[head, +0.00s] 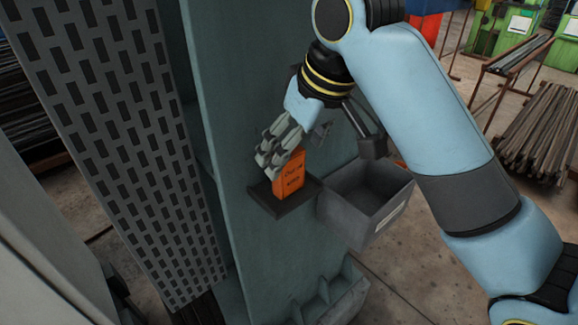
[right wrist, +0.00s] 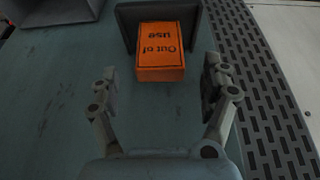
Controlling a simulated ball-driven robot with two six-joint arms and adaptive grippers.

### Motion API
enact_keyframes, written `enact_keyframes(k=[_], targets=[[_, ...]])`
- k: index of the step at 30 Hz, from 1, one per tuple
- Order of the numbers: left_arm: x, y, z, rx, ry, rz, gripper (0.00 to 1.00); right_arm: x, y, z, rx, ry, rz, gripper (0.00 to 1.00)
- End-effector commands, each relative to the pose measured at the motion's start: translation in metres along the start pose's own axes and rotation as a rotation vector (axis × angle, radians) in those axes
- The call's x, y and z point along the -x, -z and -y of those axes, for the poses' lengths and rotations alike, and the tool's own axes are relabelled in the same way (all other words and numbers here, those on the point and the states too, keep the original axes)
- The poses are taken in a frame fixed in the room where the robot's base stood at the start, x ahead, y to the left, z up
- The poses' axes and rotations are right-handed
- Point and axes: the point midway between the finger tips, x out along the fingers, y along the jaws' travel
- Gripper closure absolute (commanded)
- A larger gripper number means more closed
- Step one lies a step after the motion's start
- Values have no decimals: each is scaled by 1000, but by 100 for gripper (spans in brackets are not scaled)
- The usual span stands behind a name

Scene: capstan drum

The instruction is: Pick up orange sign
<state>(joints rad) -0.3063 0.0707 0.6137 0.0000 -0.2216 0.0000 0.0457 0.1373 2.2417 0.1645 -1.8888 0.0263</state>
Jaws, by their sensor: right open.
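The orange sign (head: 289,180) is a small block with dark "Out of use" lettering. It stands on a small dark shelf (head: 284,206) fixed to the grey-green machine face. In the right wrist view the sign (right wrist: 161,52) sits ahead, between the two spread fingers, with its lettering upside down. My right gripper (head: 281,148) is open and right by the sign, partly covering its upper part in the head view. In the right wrist view my right gripper (right wrist: 160,82) holds nothing, with a gap between its fingers and the sign. My left gripper is not in view.
A grey open bin (head: 365,203) with a white label is fixed just right of the shelf. A slotted panel (head: 125,130) stands to the left. A ribbed bracket (head: 330,298) juts out below. Racks of metal bars (head: 540,130) stand at the far right.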

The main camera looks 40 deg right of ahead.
Motion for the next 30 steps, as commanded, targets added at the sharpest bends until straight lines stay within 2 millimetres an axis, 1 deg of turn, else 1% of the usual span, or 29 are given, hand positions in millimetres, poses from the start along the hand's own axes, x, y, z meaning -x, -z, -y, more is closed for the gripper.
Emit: enact_keyframes(k=[2, 8, 12, 16, 19, 24, 25, 26, 30], targets=[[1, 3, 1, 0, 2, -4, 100, -4, 4, 0, 0, 4, 1, 19], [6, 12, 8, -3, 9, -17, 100, -27, 5, 0, -1, 4, 3, 19], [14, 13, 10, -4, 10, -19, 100, -48, 6, -1, -1, 4, 4, 19], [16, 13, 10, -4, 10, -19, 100, -67, 6, -1, -1, 3, 2, 19], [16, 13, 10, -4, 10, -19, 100, -72, 6, -1, 0, 3, 0, 19], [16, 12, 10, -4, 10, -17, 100, -73, 6, -1, 0, 3, -1, 19], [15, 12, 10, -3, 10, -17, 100, -73, 6, -1, 0, 3, -1, 21], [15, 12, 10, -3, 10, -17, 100, -73, 6, -1, 0, 3, -1, 24], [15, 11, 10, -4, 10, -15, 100, -73, 6, -1, 0, 3, -1, 43]])
